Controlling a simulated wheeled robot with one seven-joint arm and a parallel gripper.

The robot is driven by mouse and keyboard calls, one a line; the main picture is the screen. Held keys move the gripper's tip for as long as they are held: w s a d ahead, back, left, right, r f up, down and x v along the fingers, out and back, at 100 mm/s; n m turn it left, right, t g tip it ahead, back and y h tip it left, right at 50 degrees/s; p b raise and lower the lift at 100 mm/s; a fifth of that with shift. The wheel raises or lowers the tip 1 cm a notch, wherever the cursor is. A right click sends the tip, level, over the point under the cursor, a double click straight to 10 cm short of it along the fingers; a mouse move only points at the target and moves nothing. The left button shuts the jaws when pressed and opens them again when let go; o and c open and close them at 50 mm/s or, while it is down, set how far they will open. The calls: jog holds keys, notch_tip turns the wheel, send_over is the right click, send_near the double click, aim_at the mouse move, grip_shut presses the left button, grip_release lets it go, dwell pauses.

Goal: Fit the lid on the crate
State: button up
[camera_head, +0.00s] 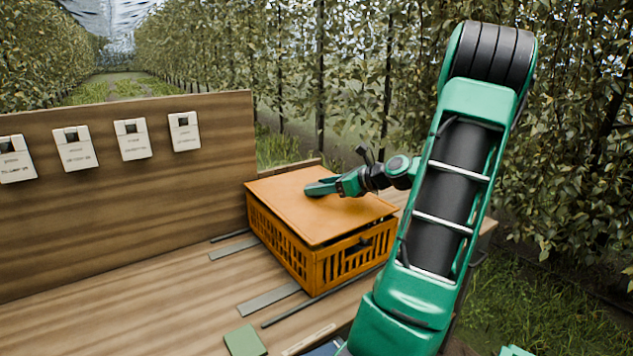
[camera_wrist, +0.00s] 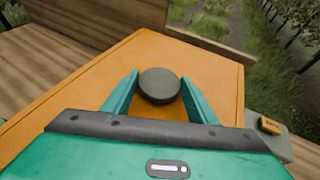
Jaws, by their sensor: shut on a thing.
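The orange lid (camera_head: 290,200) lies over the top of the orange slatted crate (camera_head: 310,265) on the wooden bench. Its edges look close to the crate's rim, but I cannot tell whether it is fully seated. My gripper (camera_head: 312,189) is above the lid's middle. In the wrist view my gripper (camera_wrist: 159,85) is shut on the dark round knob (camera_wrist: 159,84), one finger on each side. The lid also fills much of the wrist view (camera_wrist: 90,78). In the head view the knob is hidden by my gripper.
A wooden back board (camera_head: 120,215) with several white tags stands left of the crate. Grey strips (camera_head: 268,300) and a green block (camera_head: 245,341) lie on the bench in front. A yellow piece (camera_wrist: 269,125) shows at the right in the wrist view. The bench's left part is clear.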

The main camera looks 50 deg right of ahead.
jog(key=shift+f, duration=0.5)
jog(key=shift+s+f, duration=0.15)
jog(key=shift+f, duration=0.35)
dwell(1.5)
jog(key=o, duration=1)
notch_tip(320, 180, up, 4)
send_over(352, 206)
jog(key=shift+w+d, duration=0.1)
jog(key=shift+w, duration=0.15)
jog(key=shift+s, duration=0.2)
dwell(0.7)
